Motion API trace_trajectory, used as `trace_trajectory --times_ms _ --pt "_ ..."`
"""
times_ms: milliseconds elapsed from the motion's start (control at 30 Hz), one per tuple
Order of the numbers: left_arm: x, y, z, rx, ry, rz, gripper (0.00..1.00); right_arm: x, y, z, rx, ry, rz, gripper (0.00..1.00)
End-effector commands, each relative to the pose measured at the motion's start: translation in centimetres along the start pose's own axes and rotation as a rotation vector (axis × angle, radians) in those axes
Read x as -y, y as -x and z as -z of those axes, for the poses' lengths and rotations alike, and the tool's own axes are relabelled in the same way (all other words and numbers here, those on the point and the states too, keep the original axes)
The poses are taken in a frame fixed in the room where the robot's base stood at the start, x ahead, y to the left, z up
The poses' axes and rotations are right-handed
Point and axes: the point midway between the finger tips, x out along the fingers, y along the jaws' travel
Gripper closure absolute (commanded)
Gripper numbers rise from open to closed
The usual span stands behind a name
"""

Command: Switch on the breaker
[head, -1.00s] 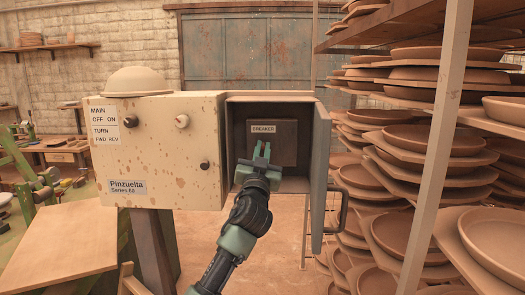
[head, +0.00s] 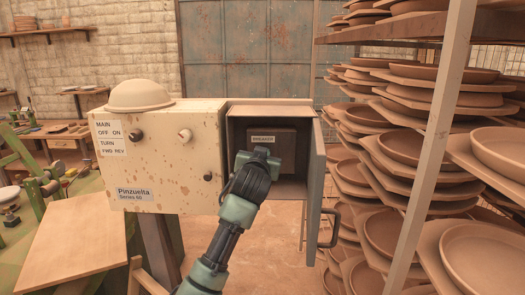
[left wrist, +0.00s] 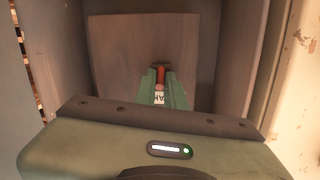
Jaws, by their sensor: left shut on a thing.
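The breaker is a dark panel (head: 287,150) with a BREAKER label (head: 263,139), inside the open box at the right of the beige cabinet (head: 160,165). In the left wrist view the panel (left wrist: 125,45) fills the back of the box, and a small red lever (left wrist: 160,72) stands on it. My left gripper (head: 262,152) reaches into the box. In the left wrist view its green fingers (left wrist: 160,80) are shut on the red lever, with part of the label between them. In the head view the wrist hides the fingers and lever. My right gripper is not in view.
The box's grey door (head: 315,190) stands open on the right, with a handle (head: 330,227). A rack of clay plates (head: 400,150) is close on the right. A wooden board (head: 75,240) lies at the lower left.

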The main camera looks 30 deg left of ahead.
Motion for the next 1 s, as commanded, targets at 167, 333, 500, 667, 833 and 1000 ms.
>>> trace_trajectory --times_ms 167,333,500,667,833,1000 --pt "0.0 0.0 0.0 0.007 0.001 -0.003 1.00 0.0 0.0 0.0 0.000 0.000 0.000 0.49" --pt "0.0 0.0 0.0 0.006 0.001 -0.003 0.84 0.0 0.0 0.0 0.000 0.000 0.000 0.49" --pt "0.0 0.0 0.0 0.006 0.001 -0.003 0.68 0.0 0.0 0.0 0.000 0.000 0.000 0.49" --pt "-0.1 0.0 0.0 0.006 0.001 -0.003 0.68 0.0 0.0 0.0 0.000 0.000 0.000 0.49" --pt "-0.1 0.9 -0.1 0.003 0.002 -0.003 0.68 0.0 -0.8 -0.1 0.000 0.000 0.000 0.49" --pt "-0.2 3.7 -0.3 0.002 0.003 -0.005 0.68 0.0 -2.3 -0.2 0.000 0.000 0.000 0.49"
